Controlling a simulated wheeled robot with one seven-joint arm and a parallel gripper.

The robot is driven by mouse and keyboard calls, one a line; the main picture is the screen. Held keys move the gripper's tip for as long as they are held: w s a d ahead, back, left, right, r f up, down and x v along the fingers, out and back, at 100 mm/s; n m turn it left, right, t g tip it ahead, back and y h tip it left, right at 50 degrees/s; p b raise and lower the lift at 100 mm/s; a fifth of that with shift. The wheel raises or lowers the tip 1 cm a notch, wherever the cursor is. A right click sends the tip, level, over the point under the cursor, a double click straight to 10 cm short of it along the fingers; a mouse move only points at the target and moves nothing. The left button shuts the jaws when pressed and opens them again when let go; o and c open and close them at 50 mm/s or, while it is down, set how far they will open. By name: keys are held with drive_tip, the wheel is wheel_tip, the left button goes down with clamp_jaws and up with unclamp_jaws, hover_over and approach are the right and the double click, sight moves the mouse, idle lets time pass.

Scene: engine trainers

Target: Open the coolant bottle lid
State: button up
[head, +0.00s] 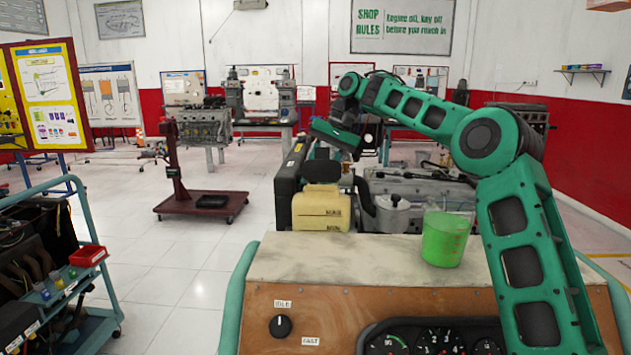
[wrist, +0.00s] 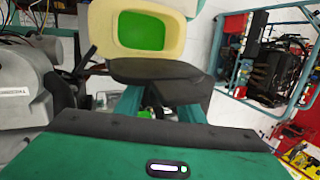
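The coolant bottle (head: 320,209) is a cream-yellow tank behind the bench top, with dark level marks on its front. In the wrist view the bottle (wrist: 100,30) shows an uncovered opening with bright green inside. A dark lid (wrist: 155,70) stands at the near edge of that opening, apparently raised; in the head view a dark lid (head: 322,171) shows above the tank. My gripper (wrist: 160,105) is at the lid, its green fingers apart. The lid hides the fingertips, so I cannot tell whether they hold it.
A jug of green liquid (head: 446,239) stands on the bench top (head: 350,262), right of the bottle. A grey metal canister (head: 393,214) and the engine (head: 425,188) are beside the bottle. A black box-like part (head: 288,185) stands at its left. Open floor lies to the left.

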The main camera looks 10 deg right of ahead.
sight(327, 151)
drive_tip(key=shift+v, duration=3.7)
drive_tip(key=shift+w, duration=0.1)
